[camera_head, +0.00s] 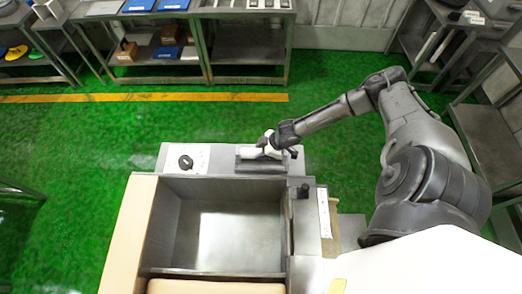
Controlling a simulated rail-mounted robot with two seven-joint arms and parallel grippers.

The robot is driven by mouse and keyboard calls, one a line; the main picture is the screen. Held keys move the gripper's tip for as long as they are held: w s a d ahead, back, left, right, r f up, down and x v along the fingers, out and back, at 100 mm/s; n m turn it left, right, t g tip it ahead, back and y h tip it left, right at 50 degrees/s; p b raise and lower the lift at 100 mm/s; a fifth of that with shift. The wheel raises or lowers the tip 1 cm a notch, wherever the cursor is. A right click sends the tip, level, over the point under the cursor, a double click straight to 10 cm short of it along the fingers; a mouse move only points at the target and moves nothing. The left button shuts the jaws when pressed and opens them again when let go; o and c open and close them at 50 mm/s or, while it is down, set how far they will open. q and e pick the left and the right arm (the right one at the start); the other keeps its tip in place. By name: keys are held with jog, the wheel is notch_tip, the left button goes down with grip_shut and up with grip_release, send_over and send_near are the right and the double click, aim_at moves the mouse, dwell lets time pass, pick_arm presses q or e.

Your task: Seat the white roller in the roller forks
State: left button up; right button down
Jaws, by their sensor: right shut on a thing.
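The white roller (248,152) lies sideways at the back of the grey machine, partly covered by my right gripper. My right gripper (269,146) reaches in from the right and is shut on the roller. A dark grey holder (259,168), which looks like the roller forks, sits directly below the roller in the picture. I cannot tell whether the roller touches it. My left gripper is not in view.
An open metal bin (228,222) takes up the front of the machine. A white plate with a black knob (185,162) is left of the roller. A dark upright handle (304,191) stands right of the bin. Shelves (205,42) stand far back across open green floor.

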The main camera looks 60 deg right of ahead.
notch_tip(320, 180, down, 2)
jog(key=shift+f+b, duration=0.2)
jog(key=shift+b, duration=0.55)
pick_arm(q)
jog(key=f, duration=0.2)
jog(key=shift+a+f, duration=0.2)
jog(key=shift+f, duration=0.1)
pick_arm(e)
jog(key=shift+f, duration=0.4)
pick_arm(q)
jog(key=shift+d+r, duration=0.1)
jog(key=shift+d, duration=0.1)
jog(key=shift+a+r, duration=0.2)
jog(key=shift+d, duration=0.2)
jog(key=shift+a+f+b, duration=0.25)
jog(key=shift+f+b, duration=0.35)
pick_arm(e)
jog(key=shift+f, duration=0.75)
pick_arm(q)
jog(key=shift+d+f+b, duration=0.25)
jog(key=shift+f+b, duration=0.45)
pick_arm(e)
jog(key=shift+f, duration=0.85)
